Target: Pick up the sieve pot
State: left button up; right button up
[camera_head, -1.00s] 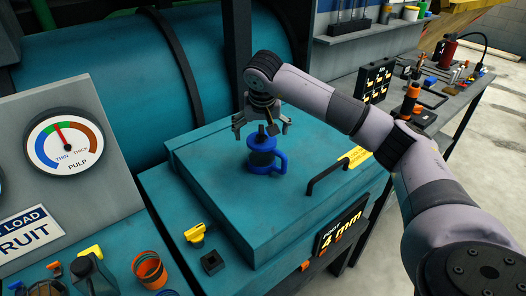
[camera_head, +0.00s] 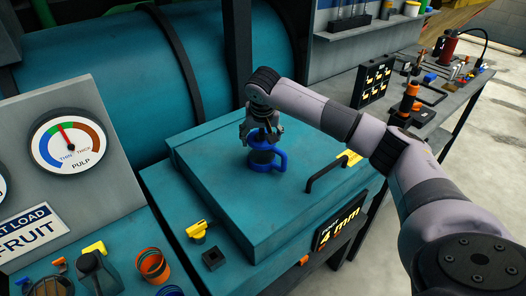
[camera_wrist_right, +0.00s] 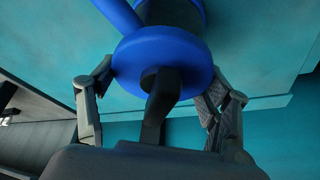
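The sieve pot (camera_head: 262,157) is a small dark pot with a blue rim, base and side handle, upright on the teal lid. In the right wrist view its blue disc-shaped top (camera_wrist_right: 165,58) fills the upper middle, with a black stem (camera_wrist_right: 160,92) rising from it toward my palm. My right gripper (camera_head: 262,136) is straight above the pot, pointing down. Its fingers stand apart, one on each side of the blue top, close to its edge; I cannot tell whether they touch it. My left gripper is out of view.
The teal lid (camera_head: 215,190) is flat and clear around the pot, with a black bar handle (camera_head: 325,172) at its right. A yellow-topped part (camera_head: 197,230), a black square socket (camera_head: 213,259) and an orange cup (camera_head: 152,265) stand at the front left.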

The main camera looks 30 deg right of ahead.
jog(key=c, duration=0.9)
jog(key=shift+r, duration=0.1)
